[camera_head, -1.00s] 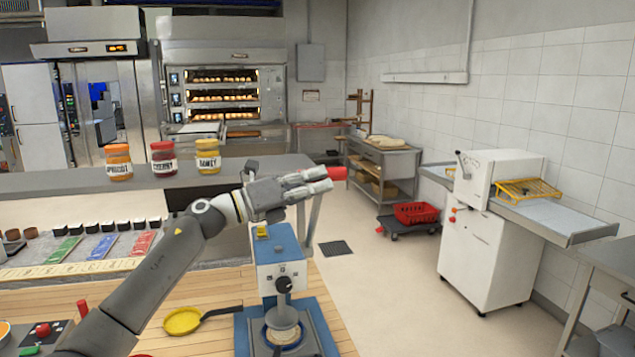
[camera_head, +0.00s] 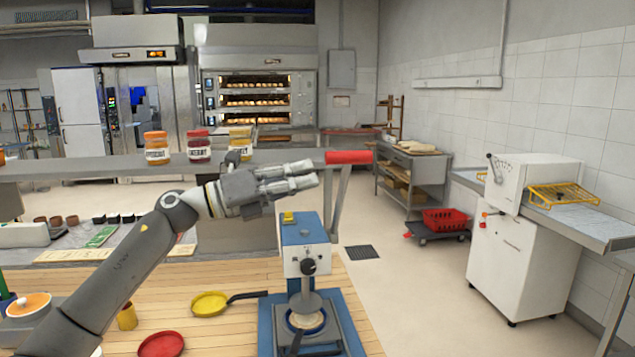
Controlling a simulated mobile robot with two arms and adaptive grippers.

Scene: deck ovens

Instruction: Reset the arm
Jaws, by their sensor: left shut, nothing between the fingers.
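My left arm (camera_head: 135,262) comes in from the lower left and reaches over the wooden counter. Its gripper (camera_head: 312,175) is shut and empty, pointing right. It is in front of the shelf and beside the red-tipped lever (camera_head: 348,158) of the blue press (camera_head: 304,245). In this view the fingertips lie just left of the lever; I cannot tell the gap in depth. My right gripper is not in view.
A yellow pan (camera_head: 209,303), a red dish (camera_head: 161,344) and a small yellow cup (camera_head: 127,317) are on the wooden counter (camera_head: 190,275). Three jars, one of them orange-lidded (camera_head: 157,147), stand on the shelf.

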